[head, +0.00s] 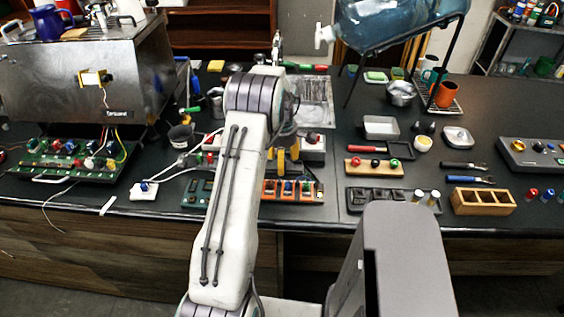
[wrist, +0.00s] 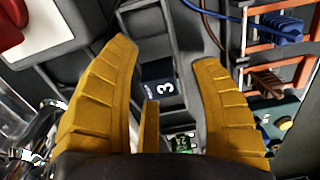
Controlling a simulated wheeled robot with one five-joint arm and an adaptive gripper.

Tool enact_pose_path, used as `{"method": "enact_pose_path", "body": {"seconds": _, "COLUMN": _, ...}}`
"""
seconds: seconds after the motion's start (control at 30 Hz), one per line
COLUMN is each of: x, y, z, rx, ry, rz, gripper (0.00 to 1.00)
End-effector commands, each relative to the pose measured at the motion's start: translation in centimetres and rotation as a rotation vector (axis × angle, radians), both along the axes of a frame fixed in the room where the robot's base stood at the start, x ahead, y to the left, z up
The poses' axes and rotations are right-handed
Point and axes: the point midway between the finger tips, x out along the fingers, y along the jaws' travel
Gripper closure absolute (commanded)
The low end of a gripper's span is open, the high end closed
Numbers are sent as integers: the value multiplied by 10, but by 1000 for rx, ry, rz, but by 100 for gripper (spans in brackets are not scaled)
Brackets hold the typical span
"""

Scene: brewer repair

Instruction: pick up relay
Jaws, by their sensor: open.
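My gripper (head: 283,162) is open and points down over the worktop behind the orange rack. In the wrist view its yellow fingers (wrist: 168,100) stand apart on either side of a small dark blue block (wrist: 158,84) marked "3". The block looks like a relay and sits in a dark grey slotted holder (wrist: 151,30). There is a gap between the block and each fingertip, and I cannot tell how far above it the fingers are. A small green part (wrist: 181,143) with a marking shows below it, partly hidden by the gripper. In the head view my arm and fingers hide the block.
The orange rack (head: 292,196) with coloured plugs is close by, and its blue plug (wrist: 282,28) shows in the wrist view. A red-topped box (wrist: 10,28) is at upper left there. A metal brewer (head: 75,75) and green circuit board (head: 70,160) stand left. A wooden tray (head: 483,201) is right.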

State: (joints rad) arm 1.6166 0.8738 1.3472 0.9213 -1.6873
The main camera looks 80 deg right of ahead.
Motion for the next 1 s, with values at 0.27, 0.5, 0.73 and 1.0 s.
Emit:
{"method": "enact_pose_path", "body": {"seconds": 0.27, "x": 0, "y": 0, "z": -2, "rx": -1, "ry": 0, "rz": 0, "gripper": 42}}
{"method": "enact_pose_path", "body": {"seconds": 0.5, "x": 0, "y": 0, "z": -2, "rx": -1, "ry": 0, "rz": 0, "gripper": 60}}
{"method": "enact_pose_path", "body": {"seconds": 0.73, "x": 0, "y": 0, "z": -2, "rx": -1, "ry": 0, "rz": 0, "gripper": 80}}
{"method": "enact_pose_path", "body": {"seconds": 1.0, "x": 0, "y": 0, "z": -2, "rx": -1, "ry": 0, "rz": 0, "gripper": 100}}
